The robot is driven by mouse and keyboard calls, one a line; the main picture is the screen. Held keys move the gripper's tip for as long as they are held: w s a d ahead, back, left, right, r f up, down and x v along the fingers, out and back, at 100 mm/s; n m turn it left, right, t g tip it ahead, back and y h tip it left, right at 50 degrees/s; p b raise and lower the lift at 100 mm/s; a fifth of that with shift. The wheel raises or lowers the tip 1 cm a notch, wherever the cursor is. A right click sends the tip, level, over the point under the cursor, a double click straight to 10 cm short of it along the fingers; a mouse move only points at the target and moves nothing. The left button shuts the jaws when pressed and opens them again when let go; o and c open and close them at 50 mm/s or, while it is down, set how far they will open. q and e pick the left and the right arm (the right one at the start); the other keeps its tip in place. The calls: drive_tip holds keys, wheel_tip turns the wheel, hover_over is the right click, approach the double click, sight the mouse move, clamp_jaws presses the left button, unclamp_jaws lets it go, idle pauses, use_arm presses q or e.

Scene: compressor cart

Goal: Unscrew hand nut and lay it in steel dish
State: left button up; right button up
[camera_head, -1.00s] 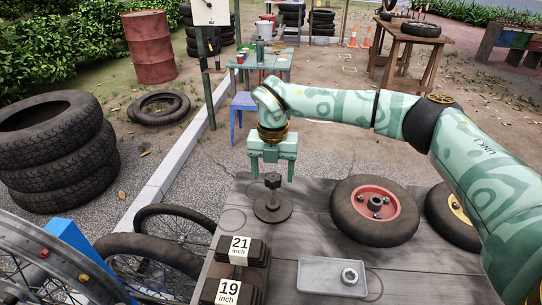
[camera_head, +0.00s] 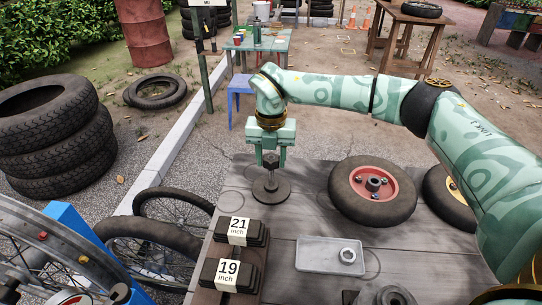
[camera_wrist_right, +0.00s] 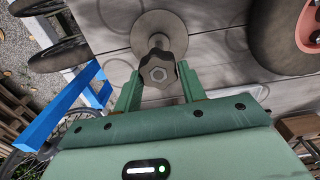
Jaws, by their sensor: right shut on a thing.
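The hand nut (camera_head: 270,159) is a dark lobed knob at the top of an upright post on a round dark base (camera_head: 271,190), standing on the grey table. In the right wrist view the hand nut (camera_wrist_right: 158,70) sits between the two green fingers, with the post and base behind it. My right gripper (camera_head: 272,163) is shut on the hand nut from above; it also shows in the wrist view (camera_wrist_right: 158,82). The steel dish (camera_head: 312,262) lies nearer on the table, with a silver ring-like nut (camera_head: 347,255) in it. My left gripper is not in view.
A wheel with a red rim (camera_head: 373,190) lies right of the post, and another with a yellow hub (camera_head: 452,205) beyond it. Weight-like blocks marked 21 (camera_head: 239,230) and 19 inch stand left of the dish. Bare tabletop lies between post and dish.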

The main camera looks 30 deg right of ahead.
drive_tip(key=shift+r+n+p, duration=0.25)
drive_tip(key=shift+n+p, duration=0.15)
drive_tip(key=shift+n, duration=0.2)
drive_tip(key=shift+f+n, duration=0.2)
drive_tip(key=shift+n, duration=0.2)
drive_tip(key=shift+d+r+n+p, duration=0.1)
drive_tip(key=shift+r+n+p, duration=0.05)
drive_tip(key=shift+n+p, duration=0.6)
drive_tip(key=shift+n, duration=0.35)
